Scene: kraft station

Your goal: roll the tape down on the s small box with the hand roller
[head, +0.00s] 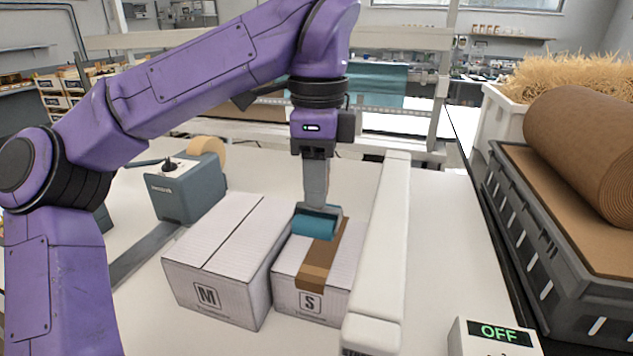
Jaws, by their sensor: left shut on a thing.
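The small box marked S (288,296) stands upright on the white table, with a strip of brown tape (321,262) along its top and folded down over the front face. My left gripper (315,155) comes down from above and is shut on the hand roller (316,223). The roller's blue-green cylinder is at the top of the S box, over the rear part of the tape; it looks in contact with it. The gripper's fingertips are partly hidden at the roller's handle. My right gripper is not in view.
The white M box (217,285) stands just left of the S box. A long white bar (385,240) runs close along its right side. A tape dispenser (184,190) is behind left. An OFF display (497,334) is front right, and a grey crate (560,290) with a brown paper roll is at right.

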